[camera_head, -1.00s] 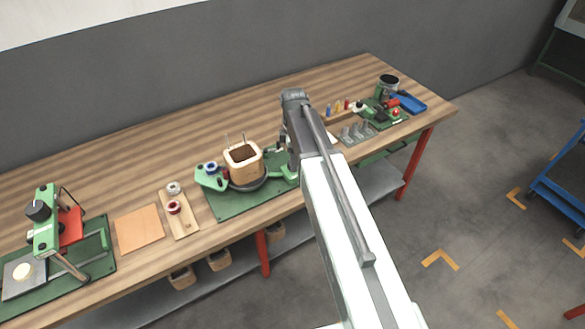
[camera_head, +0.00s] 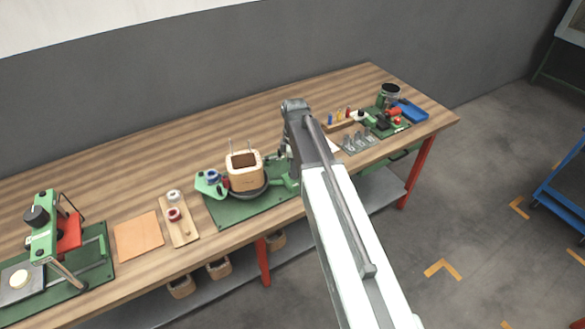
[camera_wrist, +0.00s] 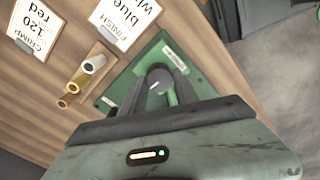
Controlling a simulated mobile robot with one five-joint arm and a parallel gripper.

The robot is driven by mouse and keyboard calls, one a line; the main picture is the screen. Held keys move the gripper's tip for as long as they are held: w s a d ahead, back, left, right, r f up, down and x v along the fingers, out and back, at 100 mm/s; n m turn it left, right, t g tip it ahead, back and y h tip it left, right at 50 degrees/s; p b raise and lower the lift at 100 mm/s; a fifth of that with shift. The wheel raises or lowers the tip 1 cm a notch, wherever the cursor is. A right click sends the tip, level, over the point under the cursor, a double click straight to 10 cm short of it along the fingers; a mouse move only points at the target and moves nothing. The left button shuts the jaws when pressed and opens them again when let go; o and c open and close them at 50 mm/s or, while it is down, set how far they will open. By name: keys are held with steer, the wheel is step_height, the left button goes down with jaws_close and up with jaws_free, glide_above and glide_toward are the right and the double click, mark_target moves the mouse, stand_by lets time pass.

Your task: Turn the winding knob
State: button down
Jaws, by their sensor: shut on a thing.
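The coil winder stands on a green base plate (camera_head: 232,211) in the head view. It carries a square wooden coil former (camera_head: 245,179) with thin upright pins, on a dark round disc. In the wrist view a grey round knob (camera_wrist: 159,77) with a green arm beside it lies between my fingers. My gripper (camera_wrist: 160,86) is shut on the knob, with its dark fingers on either side of it. In the head view my arm hides the knob and most of my gripper.
A wooden block with coloured cylinders (camera_wrist: 82,74) and printed cards (camera_wrist: 36,28) lie near my gripper in the wrist view. A wooden spool tray (camera_head: 185,232), an orange sheet (camera_head: 139,237) and a green press (camera_head: 43,228) are left.

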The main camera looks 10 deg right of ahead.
steer(key=m, duration=0.5)
steer(key=shift+s+d, duration=0.1)
steer(key=m, duration=0.4)
steer(key=shift+m, duration=0.3)
steer(key=m, duration=0.4)
steer(key=shift+m, duration=2.6)
steer(key=c, duration=0.9)
jaws_free()
steer(key=shift+r, duration=0.15)
